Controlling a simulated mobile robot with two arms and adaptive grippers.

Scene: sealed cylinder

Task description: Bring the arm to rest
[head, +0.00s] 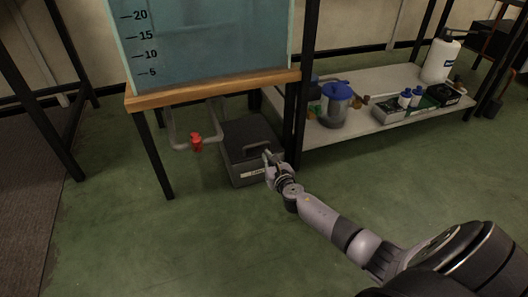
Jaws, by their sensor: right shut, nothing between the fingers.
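My right arm (335,222) reaches from the lower right toward the middle of the head view. Its gripper (269,160) is shut with nothing seen in it. The gripper is in front of the right front corner of a dark grey box (245,138) with a top handle and a pale label. I cannot tell whether the gripper touches the box. My left gripper is not in the picture.
A tank (210,45) with a level scale stands on a wooden-topped table (215,88). A pipe with a red valve (196,142) hangs below. A low shelf (345,132) at right holds a blue-lidded container (335,104) and a white jug (440,60). The green floor (200,240) in front is clear.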

